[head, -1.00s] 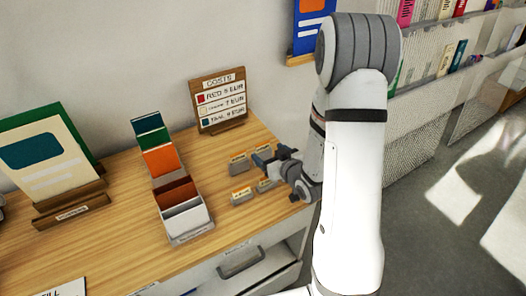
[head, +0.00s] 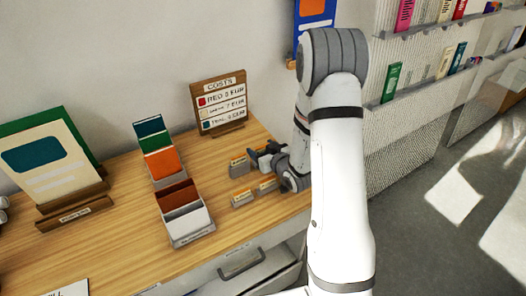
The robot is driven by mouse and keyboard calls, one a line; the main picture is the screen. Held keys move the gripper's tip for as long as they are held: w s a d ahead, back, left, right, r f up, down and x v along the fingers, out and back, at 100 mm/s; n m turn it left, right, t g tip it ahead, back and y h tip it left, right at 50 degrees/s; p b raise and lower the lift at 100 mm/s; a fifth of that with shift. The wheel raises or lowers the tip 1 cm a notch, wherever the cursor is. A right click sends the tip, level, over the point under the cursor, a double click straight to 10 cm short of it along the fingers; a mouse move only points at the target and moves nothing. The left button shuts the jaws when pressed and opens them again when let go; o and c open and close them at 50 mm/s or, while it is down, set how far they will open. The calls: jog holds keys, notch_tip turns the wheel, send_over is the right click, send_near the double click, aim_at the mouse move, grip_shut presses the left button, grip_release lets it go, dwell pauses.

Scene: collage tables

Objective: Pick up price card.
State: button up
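Several small price cards with orange marks stand in low grey holders near the right end of the wooden table. One price card (head: 239,165) is at the back left of the group, one (head: 242,198) at the front left, and one (head: 266,186) at the front right. My gripper (head: 257,157) is at the back right of the group, just right of the back-left card. It hides the spot there, so I cannot tell whether a card is between its fingers. The fingers are too small and dark to judge their opening.
A wooden cost board (head: 220,103) stands behind the cards. A stepped rack of coloured cards (head: 178,190) is to their left, with a book stand (head: 74,214) farther left. A drawer handle (head: 241,264) is below the table (head: 120,245) edge. Bare wood lies between rack and cards.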

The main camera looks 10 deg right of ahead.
jog(key=c, duration=0.7)
jog(key=shift+c, duration=0.2)
jog(key=shift+r, duration=0.15)
